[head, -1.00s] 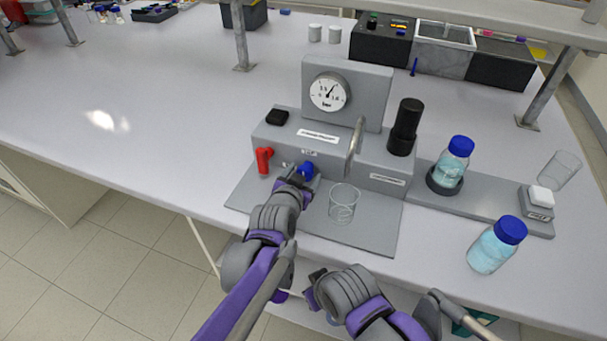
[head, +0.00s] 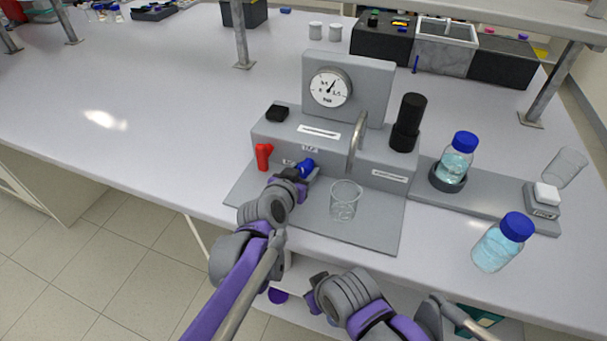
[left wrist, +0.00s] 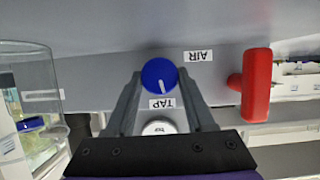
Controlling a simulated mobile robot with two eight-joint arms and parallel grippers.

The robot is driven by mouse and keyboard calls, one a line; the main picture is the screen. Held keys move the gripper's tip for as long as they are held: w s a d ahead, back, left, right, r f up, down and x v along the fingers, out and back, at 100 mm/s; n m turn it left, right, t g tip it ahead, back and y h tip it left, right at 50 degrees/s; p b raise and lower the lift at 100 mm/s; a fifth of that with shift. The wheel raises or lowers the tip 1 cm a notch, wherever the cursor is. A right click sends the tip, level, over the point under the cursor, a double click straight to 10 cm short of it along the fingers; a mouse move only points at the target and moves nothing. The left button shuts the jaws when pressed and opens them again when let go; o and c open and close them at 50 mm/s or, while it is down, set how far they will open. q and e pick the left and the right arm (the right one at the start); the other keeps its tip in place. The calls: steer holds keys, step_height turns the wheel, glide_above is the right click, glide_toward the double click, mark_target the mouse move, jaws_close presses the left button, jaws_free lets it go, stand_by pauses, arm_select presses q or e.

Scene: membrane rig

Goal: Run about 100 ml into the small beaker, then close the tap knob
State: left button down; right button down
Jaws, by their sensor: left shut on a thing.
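The blue tap knob (head: 306,166) is on the front of the grey rig, next to a red lever (head: 263,156). My left gripper (head: 296,174) is shut on the knob. In the left wrist view the fingers flank the knob (left wrist: 159,74), which carries a white mark, beside an upside-down TAP label. The small clear beaker (head: 345,202) stands upright on the rig's base plate, below the bent metal spout (head: 357,138). I cannot make out a stream or the water level in it. My right gripper (head: 316,288) is low in front of the bench, apart from everything; its jaws are unclear.
A gauge (head: 330,88) stands on the rig (head: 270,132). To the right are a black cylinder (head: 407,122), a blue-capped bottle (head: 455,158) in a holder, another bottle (head: 499,243) near the front edge, and a tilted glass (head: 565,166). The bench is clear on the left.

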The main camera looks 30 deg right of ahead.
arm_select(q)
steer(key=shift+w+a+f+n+g+h+b, duration=0.1)
steer(key=shift+n+g+h+b, duration=0.25)
steer(key=shift+n, duration=0.35)
steer(key=shift+n+h, duration=0.35)
steer(key=shift+n, duration=0.25)
steer(key=n+g+h, duration=0.1)
steer(key=n, duration=0.1)
steer(key=n+g+h+b, duration=0.1)
steer(key=n, duration=0.1)
steer(key=shift+w+a, duration=0.15)
steer(key=shift+c, duration=1.3)
jaws_free()
steer(key=shift+f, duration=0.1)
